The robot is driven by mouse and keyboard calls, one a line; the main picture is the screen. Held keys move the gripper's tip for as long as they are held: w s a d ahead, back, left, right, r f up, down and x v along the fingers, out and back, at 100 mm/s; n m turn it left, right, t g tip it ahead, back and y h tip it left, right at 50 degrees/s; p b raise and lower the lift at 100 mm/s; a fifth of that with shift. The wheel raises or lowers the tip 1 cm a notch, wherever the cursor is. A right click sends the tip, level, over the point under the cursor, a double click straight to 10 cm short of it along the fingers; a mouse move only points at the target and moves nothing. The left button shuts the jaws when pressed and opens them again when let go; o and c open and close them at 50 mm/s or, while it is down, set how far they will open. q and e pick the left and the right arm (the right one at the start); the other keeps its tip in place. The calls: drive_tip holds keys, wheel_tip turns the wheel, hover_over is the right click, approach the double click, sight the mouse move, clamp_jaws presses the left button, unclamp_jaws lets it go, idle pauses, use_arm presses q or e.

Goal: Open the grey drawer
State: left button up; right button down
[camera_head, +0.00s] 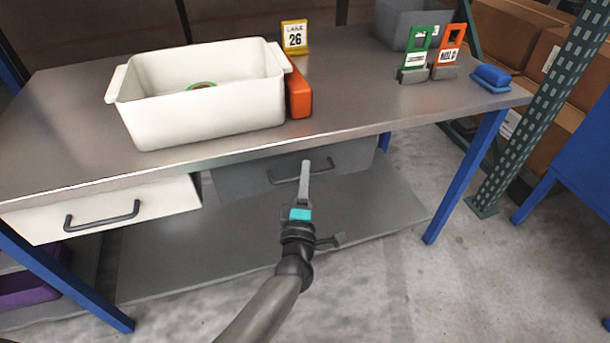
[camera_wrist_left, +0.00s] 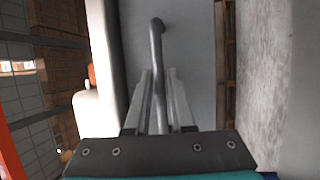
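The grey drawer (camera_head: 235,182) is under the workbench top, right of a white drawer, and looks closed. Its dark bar handle (camera_head: 284,180) is partly hidden by my left gripper (camera_head: 305,166). In the left wrist view the handle (camera_wrist_left: 157,45) runs lengthwise between the two fingers of my left gripper (camera_wrist_left: 160,72). A narrow gap shows beside the bar, so the fingers look open around it rather than clamped. The grey drawer front (camera_wrist_left: 190,45) fills the middle behind them. My right gripper is in neither view.
The white drawer (camera_head: 160,205) has its own handle. A blue leg (camera_head: 465,175) is at right. Open floor lies in front.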

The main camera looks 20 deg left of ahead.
use_arm(q)
clamp_jaws()
idle(1.2)
